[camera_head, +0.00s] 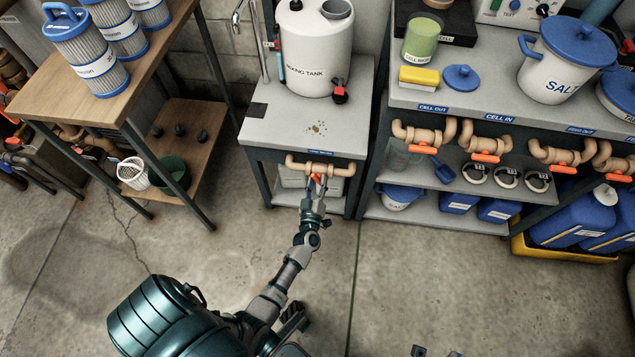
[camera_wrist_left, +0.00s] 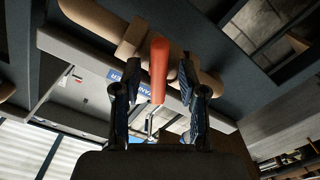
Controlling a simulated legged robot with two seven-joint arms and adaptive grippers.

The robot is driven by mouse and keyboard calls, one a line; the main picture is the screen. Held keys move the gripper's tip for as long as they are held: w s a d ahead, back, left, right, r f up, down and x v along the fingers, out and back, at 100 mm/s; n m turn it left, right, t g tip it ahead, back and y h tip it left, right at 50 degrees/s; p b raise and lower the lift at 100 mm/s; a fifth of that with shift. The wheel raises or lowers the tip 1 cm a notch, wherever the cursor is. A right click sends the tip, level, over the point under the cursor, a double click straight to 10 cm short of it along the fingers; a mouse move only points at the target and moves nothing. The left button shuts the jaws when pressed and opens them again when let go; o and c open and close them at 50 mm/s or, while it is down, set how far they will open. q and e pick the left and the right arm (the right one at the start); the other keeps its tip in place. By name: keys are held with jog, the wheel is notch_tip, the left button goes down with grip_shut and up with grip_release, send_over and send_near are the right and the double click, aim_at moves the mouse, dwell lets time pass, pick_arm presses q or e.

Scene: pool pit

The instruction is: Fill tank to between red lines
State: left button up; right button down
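The white mixing tank (camera_head: 312,62) stands on a grey stand (camera_head: 270,128) in the head view. A thin upright tube (camera_head: 281,62) with blue in its lower part is at the tank's left side, with a small red mark near it; its level is too small to read. A tan pipe (camera_head: 338,171) with an orange valve handle (camera_head: 317,177) runs along the stand's front; the handle also shows in the left wrist view (camera_wrist_left: 159,68). My left gripper (camera_head: 316,184) is at this handle. Its fingers are apart, one on each side, with gaps visible. Right gripper's state is unclear.
A wooden shelf (camera_head: 130,78) with filter cartridges stands left. A grey counter (camera_head: 480,108) on the right carries a salt bucket (camera_head: 563,62) and has more orange-handled valves (camera_head: 486,157) along its front. Blue jugs (camera_head: 570,222) stand below. The concrete floor before the stand is clear.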

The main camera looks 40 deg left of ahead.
pick_arm(q)
jog(key=shift+s, duration=0.1)
jog(key=shift+s+d, duration=0.25)
jog(key=v, duration=0.6)
jog(key=shift+s+d, duration=0.2)
jog(key=shift+s, duration=0.05)
jog(key=shift+f, duration=0.1)
